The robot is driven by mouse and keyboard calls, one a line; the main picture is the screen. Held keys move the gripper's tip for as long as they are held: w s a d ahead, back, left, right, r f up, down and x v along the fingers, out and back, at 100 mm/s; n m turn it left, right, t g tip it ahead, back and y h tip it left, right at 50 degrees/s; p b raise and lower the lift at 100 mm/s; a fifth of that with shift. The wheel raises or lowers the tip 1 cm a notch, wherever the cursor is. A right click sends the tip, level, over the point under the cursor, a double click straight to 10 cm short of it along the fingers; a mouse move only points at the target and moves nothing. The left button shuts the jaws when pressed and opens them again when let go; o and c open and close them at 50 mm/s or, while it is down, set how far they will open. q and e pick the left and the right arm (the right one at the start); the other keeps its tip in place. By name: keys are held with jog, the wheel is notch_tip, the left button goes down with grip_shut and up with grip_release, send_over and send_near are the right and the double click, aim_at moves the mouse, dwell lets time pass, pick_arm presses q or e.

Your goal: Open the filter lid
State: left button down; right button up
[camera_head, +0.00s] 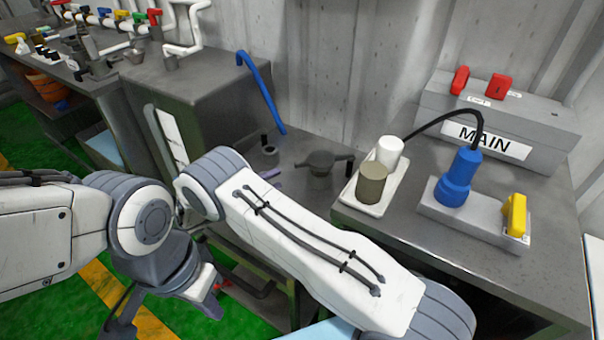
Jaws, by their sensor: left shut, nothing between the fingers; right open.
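A dark grey round fitting with a flat, wide top and a side handle (321,166) stands on the metal counter behind my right arm; it may be the filter with its lid, and I cannot tell for certain. The top looks seated on the body. My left gripper (122,322) is low at the bottom left, over the floor, shut and empty, well away from the fitting. My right arm reaches in from the bottom right across the counter front. Its gripper is hidden behind the arm links.
A white tray (353,205) holds a brown-grey cylinder (371,184) and a white one (389,151). A blue plug (458,180) with a black cable and a yellow switch (515,214) stand right, before the MAIN box (550,125). A blue pipe (262,92) rises behind. Valves line the back-left bench.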

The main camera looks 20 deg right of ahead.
aim_at(305, 166)
jog(key=p+x, duration=0.1)
jog(key=x, duration=0.9)
jog(key=shift+w+d, duration=0.1)
jog(key=shift+d, duration=0.05)
grip_shut()
dwell(1.1)
